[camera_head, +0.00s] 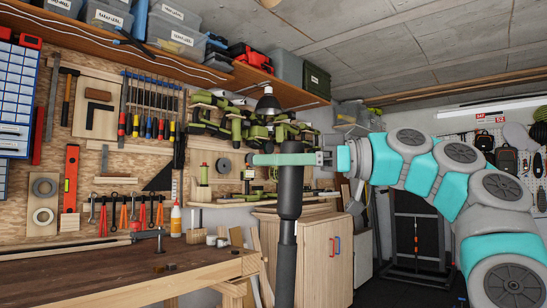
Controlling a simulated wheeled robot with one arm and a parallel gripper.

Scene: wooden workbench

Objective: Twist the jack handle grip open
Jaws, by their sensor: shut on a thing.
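The jack handle stands upright at the picture's centre, with a thick black grip (290,192) on top of a narrower dark shaft (286,262). My gripper (284,159) reaches in from the right and is shut on the grip near its upper end. One green finger crosses the front of the grip, and its tip shows past the left side. The top of the grip shows just above the finger. The other finger is hidden behind the grip. The lower end of the shaft runs out of the picture, so the jack itself is not in view.
A wooden workbench (110,275) lies at the lower left, with a glue bottle (176,219) near its back edge. A wooden cabinet (318,255) stands behind the handle. Tools hang on the pegboard wall at left. A dark rack (416,240) stands behind, below my arm.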

